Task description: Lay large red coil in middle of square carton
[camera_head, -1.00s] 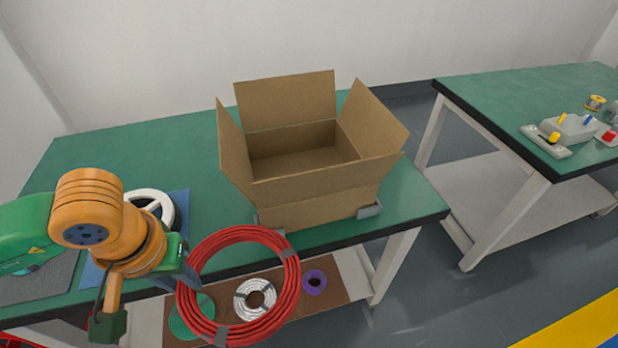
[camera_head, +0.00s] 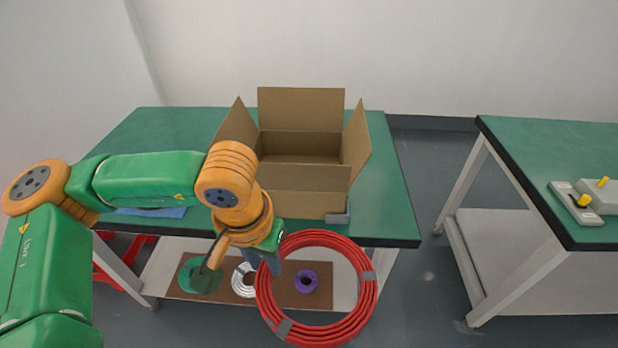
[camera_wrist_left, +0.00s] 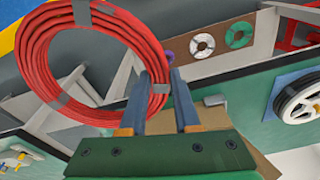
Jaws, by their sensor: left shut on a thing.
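The large red coil (camera_head: 362,290) hangs upright in front of the table, bound with grey ties. My left gripper (camera_head: 270,266) is shut on its left edge. In the left wrist view the coil (camera_wrist_left: 33,62) sits between the two fingers (camera_wrist_left: 160,100) and stretches away to the upper left. The square carton (camera_head: 305,205) stands open on the green table with its flaps spread, behind and above the coil. The part of its floor I can see looks empty. My right gripper is not in view.
The green table (camera_head: 385,200) has free room beside the carton. Smaller coils, green, white (camera_head: 243,282) and purple (camera_head: 307,282), lie on a brown board on the lower shelf. A second table (camera_head: 545,150) stands at the right with a grey device.

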